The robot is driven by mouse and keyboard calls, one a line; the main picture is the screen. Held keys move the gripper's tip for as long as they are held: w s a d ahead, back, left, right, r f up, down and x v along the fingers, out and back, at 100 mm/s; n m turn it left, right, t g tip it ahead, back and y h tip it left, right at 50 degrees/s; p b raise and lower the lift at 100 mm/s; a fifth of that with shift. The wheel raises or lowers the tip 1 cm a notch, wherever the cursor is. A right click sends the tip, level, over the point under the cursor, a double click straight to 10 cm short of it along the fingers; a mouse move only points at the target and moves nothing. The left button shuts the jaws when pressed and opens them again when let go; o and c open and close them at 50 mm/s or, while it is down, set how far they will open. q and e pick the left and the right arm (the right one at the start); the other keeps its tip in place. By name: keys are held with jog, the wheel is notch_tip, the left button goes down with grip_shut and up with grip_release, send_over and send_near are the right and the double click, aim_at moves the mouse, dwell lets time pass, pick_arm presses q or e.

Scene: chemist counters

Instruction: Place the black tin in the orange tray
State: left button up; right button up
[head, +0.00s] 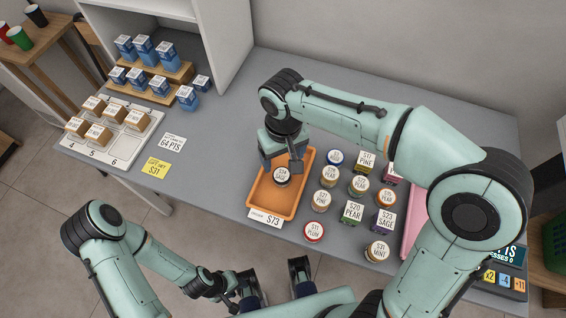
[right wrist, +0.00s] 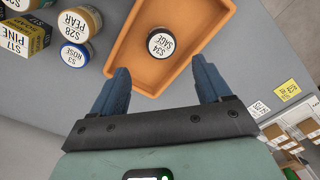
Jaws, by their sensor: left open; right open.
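The black tin (head: 281,177), with a white label reading S34 SAGE, sits upright inside the orange tray (head: 262,208), near the tray's far part. The right wrist view shows the tin (right wrist: 161,43) on the floor of the tray (right wrist: 125,45), with clear space around it. My right gripper (head: 281,163) is over the far end of the tray. Its two blue fingers (right wrist: 160,80) are spread and empty, and apart from the tin. My left gripper (head: 275,282) is open and empty at the bottom of the head view, in front of the counter.
Several labelled tins and boxes (head: 330,177) crowd the counter right of the tray. A price card (head: 265,218) lies at the tray's near edge. A pink tray (head: 412,220) is partly behind my right arm.

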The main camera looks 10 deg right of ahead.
notch_tip(320, 180, up, 3)
jog(key=shift+f, duration=0.15)
dwell(0.6)
